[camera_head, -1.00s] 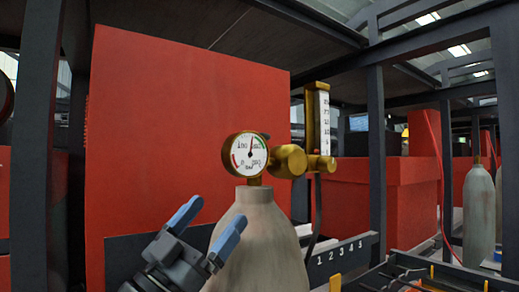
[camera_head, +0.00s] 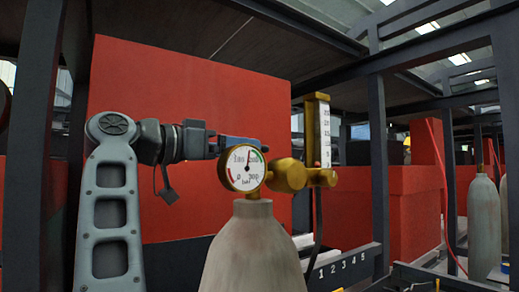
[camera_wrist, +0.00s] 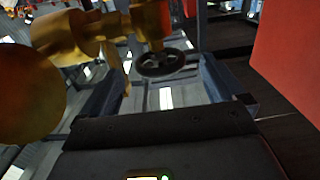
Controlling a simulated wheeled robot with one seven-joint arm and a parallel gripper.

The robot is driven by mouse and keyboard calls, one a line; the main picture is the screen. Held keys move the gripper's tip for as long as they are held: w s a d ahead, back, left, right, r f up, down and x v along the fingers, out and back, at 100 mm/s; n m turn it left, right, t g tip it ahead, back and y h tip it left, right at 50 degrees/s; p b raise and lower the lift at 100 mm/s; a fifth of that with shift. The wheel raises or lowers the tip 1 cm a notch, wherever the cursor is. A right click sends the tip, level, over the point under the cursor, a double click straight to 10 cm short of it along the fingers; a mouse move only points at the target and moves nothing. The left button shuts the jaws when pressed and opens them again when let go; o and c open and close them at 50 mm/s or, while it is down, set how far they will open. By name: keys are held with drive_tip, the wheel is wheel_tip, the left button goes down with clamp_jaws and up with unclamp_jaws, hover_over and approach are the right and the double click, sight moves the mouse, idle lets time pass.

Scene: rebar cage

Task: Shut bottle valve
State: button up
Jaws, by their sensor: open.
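The grey gas bottle (camera_head: 255,245) stands upright in the head view, with a brass regulator (camera_head: 290,175) and a round pressure gauge (camera_head: 242,167) at its top. In the wrist view a dark round handwheel (camera_wrist: 161,62), the bottle's valve, shows beside the blurred brass parts (camera_wrist: 78,33). My gripper (camera_wrist: 164,78) is open, with one blue finger on each side of the handwheel in that view. Whether the fingers touch it I cannot tell. In the head view my gripper comes in from the left behind the gauge; its fingertips and the handwheel are hidden there.
A brass flowmeter tube (camera_head: 318,135) rises right of the regulator. A large red panel (camera_head: 190,90) stands behind. A numbered dark rail (camera_head: 345,262) runs at lower right, and another grey bottle (camera_head: 483,225) stands far right. Dark frame posts (camera_head: 378,160) flank the space.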

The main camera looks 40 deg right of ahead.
drive_tip(key=shift+s+d+p, duration=0.1)
drive_tip(key=shift+d+p, duration=0.6)
drive_tip(key=shift+d, duration=2.5)
drive_tip(key=shift+c, duration=0.4)
drive_tip(key=c, duration=0.9)
drive_tip(key=shift+c, duration=0.2)
drive_tip(key=shift+g, duration=0.3)
drive_tip(key=m+g, duration=0.2)
drive_tip(key=g, duration=0.1)
drive_tip(key=m+g+y, duration=0.1)
drive_tip(key=m+g, duration=0.1)
drive_tip(key=g, duration=0.1)
drive_tip(key=shift+s+a+y, duration=0.1)
drive_tip(key=shift+s+y, duration=0.1)
drive_tip(key=shift+y, duration=0.1)
drive_tip(key=shift+s+a+m+g+y, duration=0.1)
drive_tip(key=shift+s+m+g+y, duration=0.1)
drive_tip(key=shift+m+g+y, duration=1.45)
drive_tip(key=shift+m+g, duration=0.35)
drive_tip(key=shift+g, duration=0.4)
drive_tip(key=o, duration=1)
